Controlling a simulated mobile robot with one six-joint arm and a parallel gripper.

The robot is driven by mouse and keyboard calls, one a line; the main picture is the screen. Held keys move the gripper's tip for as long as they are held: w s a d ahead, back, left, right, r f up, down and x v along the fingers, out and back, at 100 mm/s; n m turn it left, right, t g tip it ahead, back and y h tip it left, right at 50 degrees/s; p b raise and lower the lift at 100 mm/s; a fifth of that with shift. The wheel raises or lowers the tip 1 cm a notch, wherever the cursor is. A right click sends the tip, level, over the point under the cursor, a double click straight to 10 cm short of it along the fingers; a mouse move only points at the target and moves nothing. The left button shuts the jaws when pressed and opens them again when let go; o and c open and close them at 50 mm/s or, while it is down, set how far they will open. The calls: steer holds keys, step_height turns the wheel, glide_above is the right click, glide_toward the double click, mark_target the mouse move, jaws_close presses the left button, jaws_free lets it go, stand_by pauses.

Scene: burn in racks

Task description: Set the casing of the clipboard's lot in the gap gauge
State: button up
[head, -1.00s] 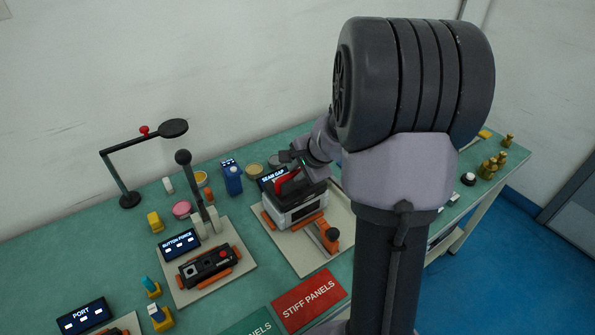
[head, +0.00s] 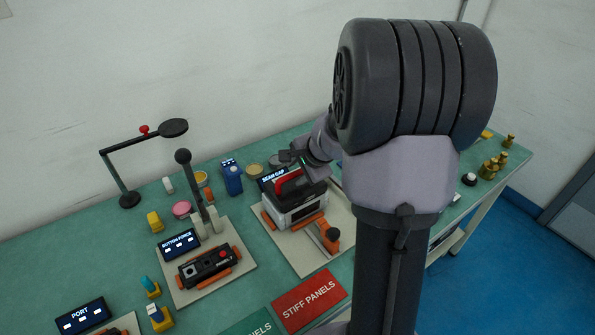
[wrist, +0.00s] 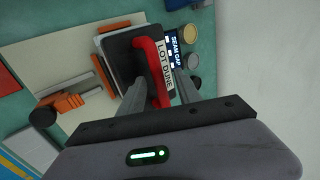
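A casing (head: 300,203) with a dark top, pale sides and a red handle (head: 289,184) rests flat on the seam gap gauge, between its orange guides. In the head view, my arm partly hides the gripper (head: 297,160). The clipboard is not identifiable.
An orange slider with a dark knob (head: 330,238) stands at the gauge's front right. A BUTTON FORCE station (head: 228,288) holding a dark unit is on the left. Red STIFF PANELS (head: 310,298) and green panel areas lie in front. A lamp (head: 130,198) and small containers stand behind.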

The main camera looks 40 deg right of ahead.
steer(key=p+v, duration=0.7)
steer(key=v, duration=1)
steer(key=shift+r, duration=0.2)
